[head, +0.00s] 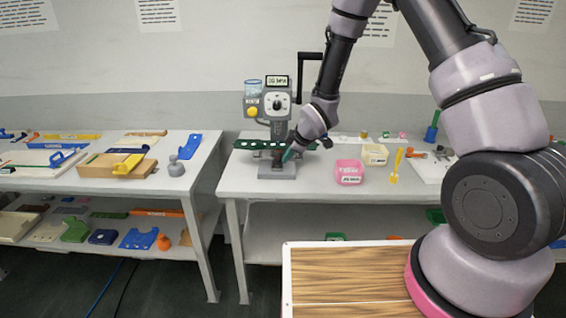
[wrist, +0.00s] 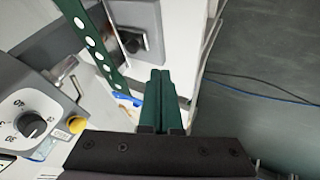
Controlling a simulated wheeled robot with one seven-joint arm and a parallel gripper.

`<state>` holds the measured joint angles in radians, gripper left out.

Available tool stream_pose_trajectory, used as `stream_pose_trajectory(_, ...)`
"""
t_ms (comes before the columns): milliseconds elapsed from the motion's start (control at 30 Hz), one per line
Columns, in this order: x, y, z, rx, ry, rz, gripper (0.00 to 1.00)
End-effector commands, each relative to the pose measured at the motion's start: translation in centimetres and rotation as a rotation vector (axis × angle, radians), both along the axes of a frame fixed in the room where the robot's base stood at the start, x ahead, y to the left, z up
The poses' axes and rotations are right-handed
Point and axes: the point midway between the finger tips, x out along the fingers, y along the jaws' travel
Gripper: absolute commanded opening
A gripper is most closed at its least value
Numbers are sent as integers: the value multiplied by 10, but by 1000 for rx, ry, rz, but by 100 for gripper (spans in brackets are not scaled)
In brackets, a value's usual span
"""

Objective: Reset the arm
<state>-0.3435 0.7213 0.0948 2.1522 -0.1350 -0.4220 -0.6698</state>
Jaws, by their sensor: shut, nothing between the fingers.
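My gripper (head: 291,155) is at the front of the grey press-like machine (head: 277,104) on the right-hand table, close to the green perforated strip (head: 252,144) that crosses it. In the wrist view my gripper (wrist: 160,75) shows as two green fingers, closed together with nothing between them. The green strip (wrist: 92,40) lies to the left of the fingers there, and the machine's white dial (wrist: 28,122) is further left. I cannot tell whether the fingers touch the machine. My arm reaches across from the right in the head view.
A pink box (head: 349,172), a cream box (head: 375,154) and a yellow tool (head: 396,166) stand right of the machine. The machine's black crank handle (head: 306,70) rises beside my forearm. A second table (head: 150,193) on the left holds tools. The floor between the tables is open.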

Motion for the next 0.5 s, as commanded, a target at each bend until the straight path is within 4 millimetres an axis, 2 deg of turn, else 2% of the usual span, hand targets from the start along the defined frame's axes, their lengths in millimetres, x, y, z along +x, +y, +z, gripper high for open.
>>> stream_pose_trajectory(133, -2, -7, 14, 3, 1, -18, 0)
stream_pose_trajectory(233, 1, -21, 40, 12, 7, -83, 0)
stream_pose_trajectory(367, 4, -55, 98, 45, 27, -244, 0)
stream_pose_trajectory(500, -8, -99, 164, 103, 63, -455, 0)
